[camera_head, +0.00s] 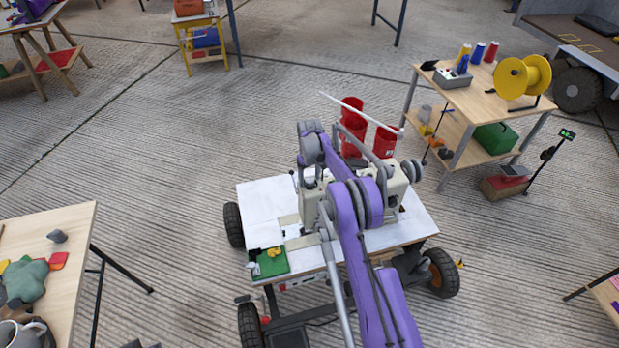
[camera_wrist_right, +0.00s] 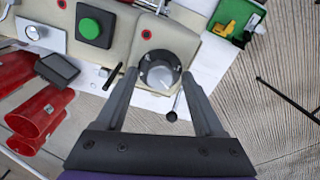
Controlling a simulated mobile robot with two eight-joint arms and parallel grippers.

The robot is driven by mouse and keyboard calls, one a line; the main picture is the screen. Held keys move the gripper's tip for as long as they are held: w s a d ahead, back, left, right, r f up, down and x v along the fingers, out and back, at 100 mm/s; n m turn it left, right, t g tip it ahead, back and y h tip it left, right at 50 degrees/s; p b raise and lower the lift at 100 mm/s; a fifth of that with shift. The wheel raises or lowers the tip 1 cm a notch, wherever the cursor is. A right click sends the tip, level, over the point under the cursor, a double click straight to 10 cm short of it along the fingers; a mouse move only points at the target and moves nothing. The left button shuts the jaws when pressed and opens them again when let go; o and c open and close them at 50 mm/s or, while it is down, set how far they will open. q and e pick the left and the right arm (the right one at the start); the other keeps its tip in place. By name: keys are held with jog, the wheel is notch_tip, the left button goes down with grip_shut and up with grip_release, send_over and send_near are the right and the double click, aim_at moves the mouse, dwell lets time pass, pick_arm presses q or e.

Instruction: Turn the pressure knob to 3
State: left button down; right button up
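The pressure knob (camera_wrist_right: 160,75), a round silver dial with a dark ring, sits on a beige panel of the machine (camera_head: 396,188). Its scale is too small to read. In the wrist view the fingers of my right gripper (camera_wrist_right: 159,74) are open, with one tip on each side of the knob and gaps showing. I cannot tell whether either tip touches it. In the head view my purple right arm (camera_head: 368,270) reaches over the machine and hides the knob and the fingertips. My left gripper is not in view.
A green button (camera_wrist_right: 95,23) is on the panel left of the knob. Red cylinders (camera_wrist_right: 43,108) stand beside the machine. A green tray (camera_head: 268,263) with yellow items lies on the white cart top (camera_head: 262,205). A wooden table (camera_head: 470,100) with spools stands at the right.

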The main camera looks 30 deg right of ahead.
grip_shut()
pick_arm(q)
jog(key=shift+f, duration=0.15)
pick_arm(e)
jog(key=m+b, duration=0.1)
jog(key=m, duration=0.1)
jog(key=shift+f+m, duration=0.1)
jog(key=shift+m, duration=0.3)
jog(key=m+b, duration=0.1)
jog(key=m, duration=0.1)
jog(key=shift+m, duration=0.3)
jog(key=m, duration=0.3)
jog(key=shift+b, duration=0.4)
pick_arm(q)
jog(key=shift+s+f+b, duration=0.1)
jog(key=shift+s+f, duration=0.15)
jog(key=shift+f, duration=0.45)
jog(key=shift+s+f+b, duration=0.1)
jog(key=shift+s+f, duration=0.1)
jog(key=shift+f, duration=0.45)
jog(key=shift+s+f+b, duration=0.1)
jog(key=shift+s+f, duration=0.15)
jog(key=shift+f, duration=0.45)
pick_arm(e)
jog(key=shift+m, duration=1.6)
